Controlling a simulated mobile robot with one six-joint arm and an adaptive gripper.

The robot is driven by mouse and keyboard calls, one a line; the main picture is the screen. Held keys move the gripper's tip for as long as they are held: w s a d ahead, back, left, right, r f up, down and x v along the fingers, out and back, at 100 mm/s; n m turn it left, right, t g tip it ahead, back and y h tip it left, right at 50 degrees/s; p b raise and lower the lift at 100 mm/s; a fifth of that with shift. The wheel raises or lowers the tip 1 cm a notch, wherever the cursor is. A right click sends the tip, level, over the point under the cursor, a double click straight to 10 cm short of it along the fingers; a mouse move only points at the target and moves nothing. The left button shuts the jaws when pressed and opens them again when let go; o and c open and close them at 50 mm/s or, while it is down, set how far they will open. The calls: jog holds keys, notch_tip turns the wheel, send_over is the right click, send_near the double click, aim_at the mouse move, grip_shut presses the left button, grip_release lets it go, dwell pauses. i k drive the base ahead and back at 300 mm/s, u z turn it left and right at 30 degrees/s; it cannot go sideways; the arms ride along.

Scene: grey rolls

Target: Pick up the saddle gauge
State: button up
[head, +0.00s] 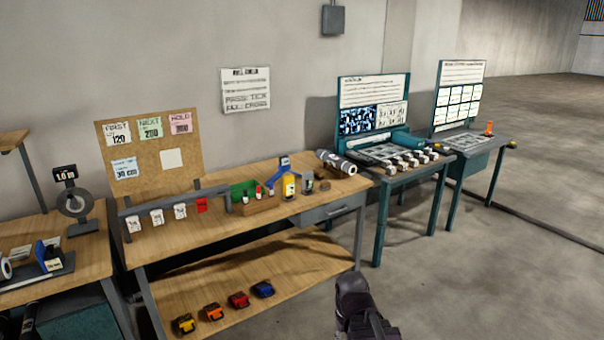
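I cannot tell for certain which item is the saddle gauge. A small blue and yellow upright piece (289,182) with a dark top label stands on the middle wooden bench, right of a green-lined wooden box. A small grey piece (308,182) stands just right of it. Another blue and dark device (48,254) sits on the left bench. My gripper (352,286) is dark and shows at the bottom, in front of the bench's right end and apart from these items. Its fingers are not clear, so I cannot tell whether it is open.
The wooden bench (240,232) also holds a rail with hanging tags (170,206), the box (252,203) and a grey roll (336,162). Several coloured cases (238,300) sit on its lower shelf. Teal desks (405,172) stand to the right. Floor at right (500,285) is clear.

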aim_at(284, 165)
jog(key=k, duration=0.25)
jog(key=u, duration=0.1)
jog(key=i, duration=1.1)
jog(key=z, duration=0.5)
jog(key=i, duration=1.4)
jog(key=u, duration=0.05)
